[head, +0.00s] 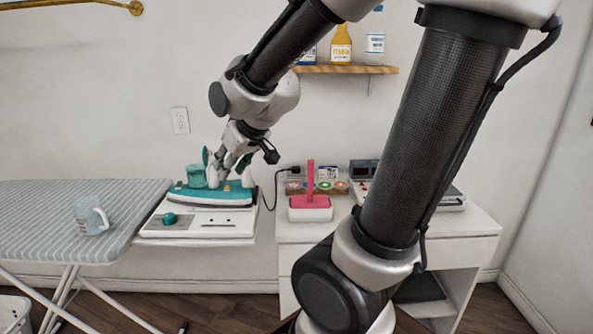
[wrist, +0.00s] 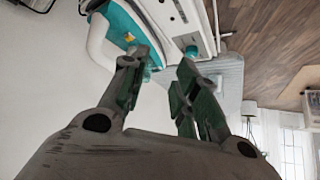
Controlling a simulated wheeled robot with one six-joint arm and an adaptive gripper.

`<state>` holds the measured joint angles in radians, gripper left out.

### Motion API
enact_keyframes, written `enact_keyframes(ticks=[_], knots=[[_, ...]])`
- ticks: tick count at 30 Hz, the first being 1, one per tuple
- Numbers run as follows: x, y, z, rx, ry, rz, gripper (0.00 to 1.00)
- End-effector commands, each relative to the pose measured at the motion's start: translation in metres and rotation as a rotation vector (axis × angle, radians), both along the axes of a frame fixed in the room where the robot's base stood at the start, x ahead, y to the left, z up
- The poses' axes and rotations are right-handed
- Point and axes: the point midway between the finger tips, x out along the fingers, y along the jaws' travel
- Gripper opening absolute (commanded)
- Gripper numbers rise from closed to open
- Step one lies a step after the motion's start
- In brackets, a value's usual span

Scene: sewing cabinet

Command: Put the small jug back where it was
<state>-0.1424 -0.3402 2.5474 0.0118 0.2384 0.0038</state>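The small jug (head: 92,216), clear with a handle and faint markings, stands upright on the striped ironing board (head: 60,205) near its right end. My gripper (head: 228,172) is well to the right of the jug, close over a teal and white steam iron (head: 212,194). In the wrist view, the two fingers of my gripper (wrist: 160,72) are apart, with no jug between them. The iron (wrist: 120,25) shows just beyond the fingertips; I cannot tell whether they touch it. The jug is not discernible in the wrist view.
The iron rests on a white base (head: 200,222) beside the board. A pink-handled tool (head: 310,205) and small coloured spools (head: 330,187) are on the white cabinet (head: 460,222). A wall shelf (head: 345,69) holds bottles. My arm hides part of the cabinet.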

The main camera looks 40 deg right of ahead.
Motion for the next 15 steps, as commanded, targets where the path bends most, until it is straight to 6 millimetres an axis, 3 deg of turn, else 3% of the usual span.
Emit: enact_keyframes(ticks=[3, 7, 11, 15], knots=[[-0.07, -0.03, 0.021, -0.016, 0.118, -0.061, 0.3], [-0.135, -0.047, 0.029, -0.026, 0.233, -0.105, 0.3], [-0.171, -0.053, 0.032, -0.029, 0.299, -0.127, 0.3], [-0.181, -0.055, 0.032, -0.03, 0.32, -0.133, 0.3]])
